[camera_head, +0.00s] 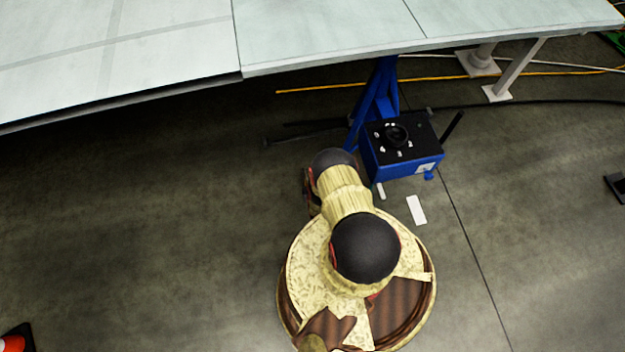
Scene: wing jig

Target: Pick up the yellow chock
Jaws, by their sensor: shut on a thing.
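I cannot make out the yellow chock anywhere in the head view. My gripper is not in view either. My arm shows from above in the lower middle, and its dark-capped links hide the floor under them. Whatever my gripper holds is hidden from this camera.
A large pale wing panel (330,35) spans the top. Below it stand a blue box with a numbered dial (402,170) and a blue stand (378,98). A white card (416,210) lies on the floor. An orange cone (17,340) is bottom left. Floor left is clear.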

